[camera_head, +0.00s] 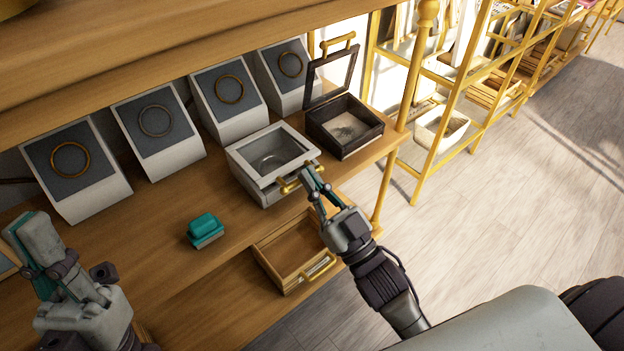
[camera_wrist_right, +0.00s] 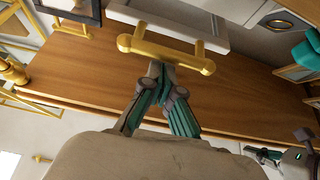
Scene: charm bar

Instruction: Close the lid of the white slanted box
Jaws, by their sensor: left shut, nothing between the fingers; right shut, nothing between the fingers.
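The white slanted box (camera_head: 262,188) stands on the wooden counter. Its white-framed lid (camera_head: 243,157), with a clear window, lies low over the box; I cannot tell whether it is fully down. A gold handle (camera_head: 287,187) is at the lid's front edge and also shows in the right wrist view (camera_wrist_right: 150,47). My right gripper (camera_head: 308,174) is shut and empty beside the handle. In the right wrist view its fingertips (camera_wrist_right: 160,72) are close to the handle; contact is unclear. My left gripper (camera_head: 26,232) is shut and empty at the far left, away from the box.
A dark box (camera_head: 362,145) with its lid raised stands right of the white box. Several slanted displays with rings (camera_head: 75,205) line the back. A teal box (camera_head: 205,228) sits on the counter. An open wooden drawer (camera_head: 270,262) lies below. A gold post (camera_head: 383,190) stands at right.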

